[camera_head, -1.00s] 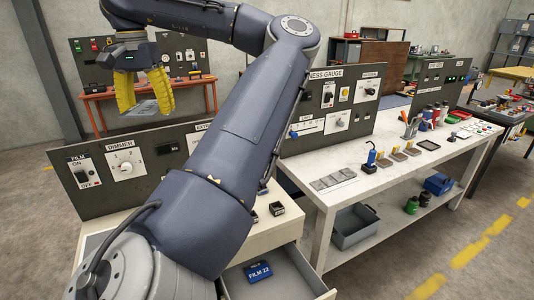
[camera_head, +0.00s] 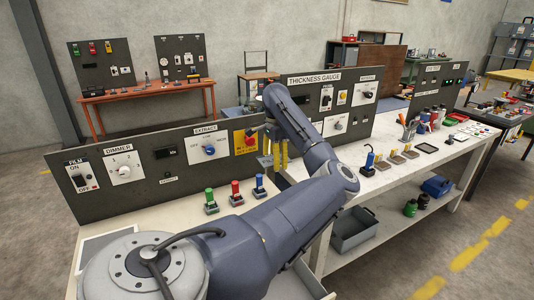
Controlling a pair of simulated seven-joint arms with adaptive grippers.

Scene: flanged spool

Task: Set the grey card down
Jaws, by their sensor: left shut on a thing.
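My left gripper (camera_head: 275,158) has yellow fingers pointing down. It is beyond my forearm, by the right end of the near dark panel, over the gap toward the white table (camera_head: 350,203). It is shut on the grey card. The card is too small and too covered by the fingers and arm to make out clearly in the head view. My right gripper is not in view.
The near dark panel (camera_head: 95,205) carries switches and dials. Green (camera_head: 210,197), red (camera_head: 236,190) and blue (camera_head: 259,184) handled tools stand before it. The thickness gauge panel (camera_head: 300,92) rises behind the white table. A blue-handled tool (camera_head: 369,157) and small trays (camera_head: 397,160) stand there.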

